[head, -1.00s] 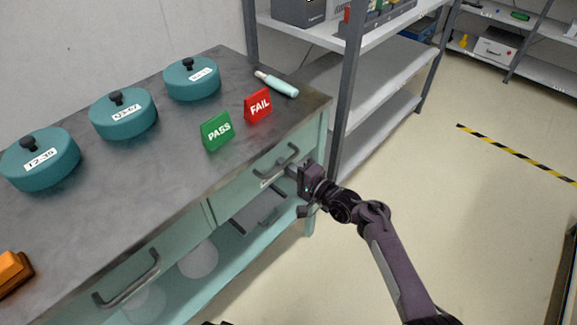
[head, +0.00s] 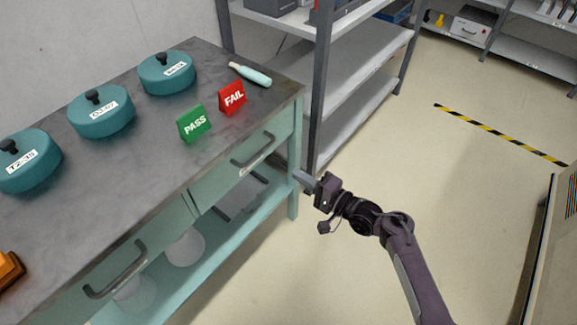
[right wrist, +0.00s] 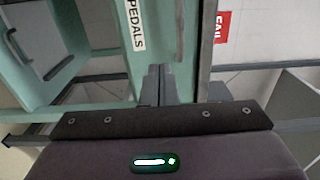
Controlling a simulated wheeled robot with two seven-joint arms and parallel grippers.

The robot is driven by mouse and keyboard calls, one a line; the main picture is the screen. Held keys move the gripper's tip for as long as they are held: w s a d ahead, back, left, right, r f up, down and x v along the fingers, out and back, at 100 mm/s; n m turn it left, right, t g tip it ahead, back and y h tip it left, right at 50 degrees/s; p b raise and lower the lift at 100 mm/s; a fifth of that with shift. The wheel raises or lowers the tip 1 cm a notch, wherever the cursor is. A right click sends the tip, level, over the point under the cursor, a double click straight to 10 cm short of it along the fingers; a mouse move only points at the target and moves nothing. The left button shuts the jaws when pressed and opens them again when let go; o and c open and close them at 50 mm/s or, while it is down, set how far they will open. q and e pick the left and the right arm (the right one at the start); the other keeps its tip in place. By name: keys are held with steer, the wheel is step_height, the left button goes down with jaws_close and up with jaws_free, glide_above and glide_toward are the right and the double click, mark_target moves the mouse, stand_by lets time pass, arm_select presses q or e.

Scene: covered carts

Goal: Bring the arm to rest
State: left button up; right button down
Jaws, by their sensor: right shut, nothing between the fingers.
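My right gripper (head: 303,178) is shut and empty. In the head view it hangs in front of the teal bench's right end, apart from the drawer handle (head: 252,150). In the right wrist view its closed fingers (right wrist: 159,84) point at the bench front, near a drawer label reading "PEDALS" (right wrist: 135,22). My right arm reaches in from the lower right. My left gripper is not in view.
Grey shelving (head: 322,95) stands behind. Open floor (head: 450,190) lies to the right, with a beige cabinet (head: 555,260) at the right edge.

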steer(key=shift+s+d, duration=0.25)
steer(key=shift+d, duration=0.05)
steer(key=s+d+f+n+g+h+p, duration=0.1)
steer(key=s+d+f+h+p, duration=0.15)
steer(key=s+f, duration=0.5)
steer(key=s+d+f+n+g+h+p, duration=0.15)
steer(key=s+d+f+h, duration=0.25)
steer(key=f, duration=0.6)
steer(key=s+d+f+n+g+h+p, duration=0.1)
steer(key=s+d+f+h+p, duration=0.15)
steer(key=s+f, duration=0.5)
arm_select(q)
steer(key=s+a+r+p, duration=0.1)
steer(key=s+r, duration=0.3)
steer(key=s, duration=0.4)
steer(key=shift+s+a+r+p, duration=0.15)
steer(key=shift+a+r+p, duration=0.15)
steer(key=shift+p, duration=0.4)
arm_select(e)
steer(key=s+d+f+n+g+h, duration=0.2)
steer(key=s+d+f, duration=0.1)
steer(key=s, duration=0.5)
steer(key=s+d+f+n+g+h, duration=0.1)
steer(key=s+d+f+n+g, duration=0.1)
steer(key=s+d, duration=0.3)
steer(key=s+d+f+n+g+h, duration=0.2)
steer(key=s+d+f, duration=0.2)
steer(key=s, duration=0.9)
steer(key=shift+f+h, duration=0.3)
steer(key=shift+f, duration=0.05)
